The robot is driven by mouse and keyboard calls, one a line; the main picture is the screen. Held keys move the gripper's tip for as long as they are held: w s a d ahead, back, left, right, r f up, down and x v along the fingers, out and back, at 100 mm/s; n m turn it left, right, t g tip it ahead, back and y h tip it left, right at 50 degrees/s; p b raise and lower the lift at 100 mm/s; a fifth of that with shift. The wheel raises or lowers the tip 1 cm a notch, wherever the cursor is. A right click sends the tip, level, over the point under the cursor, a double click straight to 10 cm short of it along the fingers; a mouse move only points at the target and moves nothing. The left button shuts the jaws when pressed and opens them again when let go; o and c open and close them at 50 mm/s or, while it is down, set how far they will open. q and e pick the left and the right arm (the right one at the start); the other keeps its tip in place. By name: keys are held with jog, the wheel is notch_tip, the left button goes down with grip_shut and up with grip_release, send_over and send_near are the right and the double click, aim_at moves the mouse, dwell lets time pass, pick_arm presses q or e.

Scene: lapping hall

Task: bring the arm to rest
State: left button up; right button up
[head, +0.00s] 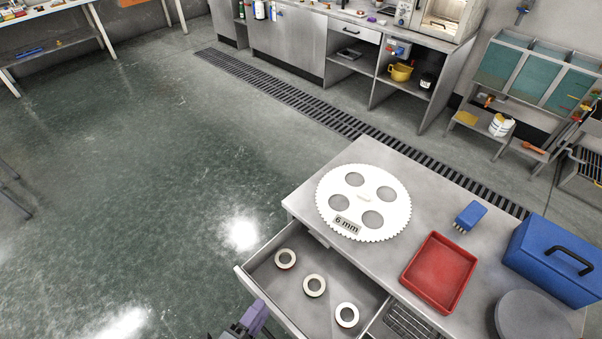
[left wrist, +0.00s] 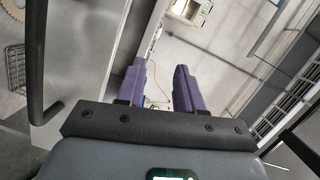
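My left gripper (head: 254,318) shows at the bottom edge of the head view, just outside the front of the open drawer (head: 262,287). Only part of it is in the picture. In the left wrist view its two purple fingers (left wrist: 159,85) stand apart with a clear gap and nothing between them. My right gripper is in neither view.
Three pale rings (head: 314,286) lie in the drawer. A white toothed disc (head: 363,180) marked "6 mm", a red tray (head: 439,272), a blue block (head: 470,215), a blue toolbox (head: 553,262) and a grey round disc (head: 533,318) are on the cabinet top. The floor left is clear.

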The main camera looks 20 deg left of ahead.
pick_arm(q)
jog(key=w+a+r+n+g+y, duration=0.25)
jog(key=w+r+n+g, duration=0.2)
jog(key=n, duration=0.35)
jog(key=s+a+f+n+g+y, duration=0.1)
jog(key=s+a+f+n+g, duration=0.1)
jog(key=s+n+g, duration=0.85)
notch_tip(320, 180, up, 35)
jog(key=s+m+t+p, duration=0.1)
jog(key=m+t+p, duration=0.15)
jog(key=p, duration=3.15)
notch_tip(320, 180, down, 76)
jog(key=b, duration=7.5)
jog(key=shift+s+d+r, duration=0.2)
jog(key=shift+d, duration=0.1)
jog(key=shift+r+g, duration=0.1)
jog(key=shift+g, duration=0.15)
